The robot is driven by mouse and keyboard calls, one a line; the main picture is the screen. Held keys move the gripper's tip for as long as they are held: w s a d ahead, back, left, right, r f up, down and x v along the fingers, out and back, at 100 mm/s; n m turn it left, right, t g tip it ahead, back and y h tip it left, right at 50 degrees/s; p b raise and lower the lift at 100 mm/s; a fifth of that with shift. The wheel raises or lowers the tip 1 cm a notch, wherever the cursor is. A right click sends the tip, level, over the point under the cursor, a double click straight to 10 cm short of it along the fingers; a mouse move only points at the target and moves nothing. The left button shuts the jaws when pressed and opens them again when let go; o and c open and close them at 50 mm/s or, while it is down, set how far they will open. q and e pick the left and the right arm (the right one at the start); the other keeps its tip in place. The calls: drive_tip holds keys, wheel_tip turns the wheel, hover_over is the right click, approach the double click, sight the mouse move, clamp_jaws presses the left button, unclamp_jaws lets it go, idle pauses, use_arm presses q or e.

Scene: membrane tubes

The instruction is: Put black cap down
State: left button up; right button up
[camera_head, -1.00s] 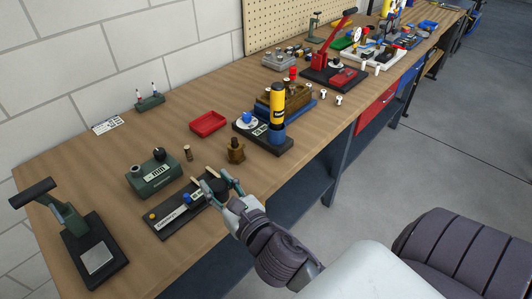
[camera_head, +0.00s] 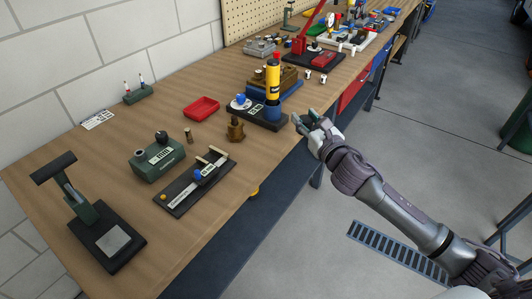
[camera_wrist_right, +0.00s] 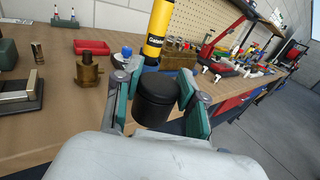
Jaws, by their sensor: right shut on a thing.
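The black cap (camera_wrist_right: 156,100) is a short dark cylinder in the middle of the right wrist view. My right gripper (camera_wrist_right: 155,84) is shut on it, with a green-padded finger on each side. In the head view my right gripper (camera_head: 306,121) is at the front edge of the bench, to the right of the yellow-and-blue cylinder (camera_head: 272,82). The cap is hard to make out there. My left gripper is not in view.
The wooden bench top (camera_head: 110,165) has bare room around the red tray (camera_head: 201,109). A brass fitting (camera_head: 235,130), a green block (camera_head: 157,158) and a black fixture with a blue knob (camera_head: 195,182) stand near the front edge. A red-lever press (camera_head: 300,42) is farther back.

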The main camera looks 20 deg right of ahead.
hover_over(264, 152)
wheel_tip(264, 152, down, 7)
drive_tip(key=shift+r+b, duration=0.2)
drive_tip(key=shift+b, duration=0.25)
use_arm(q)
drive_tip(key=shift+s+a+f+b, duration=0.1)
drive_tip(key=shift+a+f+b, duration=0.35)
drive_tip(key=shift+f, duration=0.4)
use_arm(e)
drive_tip(key=shift+f, duration=2.05)
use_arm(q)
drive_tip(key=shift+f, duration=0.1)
use_arm(e)
drive_tip(key=shift+f, duration=0.1)
drive_tip(key=o, duration=0.9)
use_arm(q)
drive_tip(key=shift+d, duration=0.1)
use_arm(e)
drive_tip(key=shift+o, duration=0.2)
drive_tip(key=shift+s+d, duration=0.1)
drive_tip(key=shift+s, duration=0.25)
drive_tip(key=s, duration=1.1)
drive_tip(key=shift+d, duration=0.4)
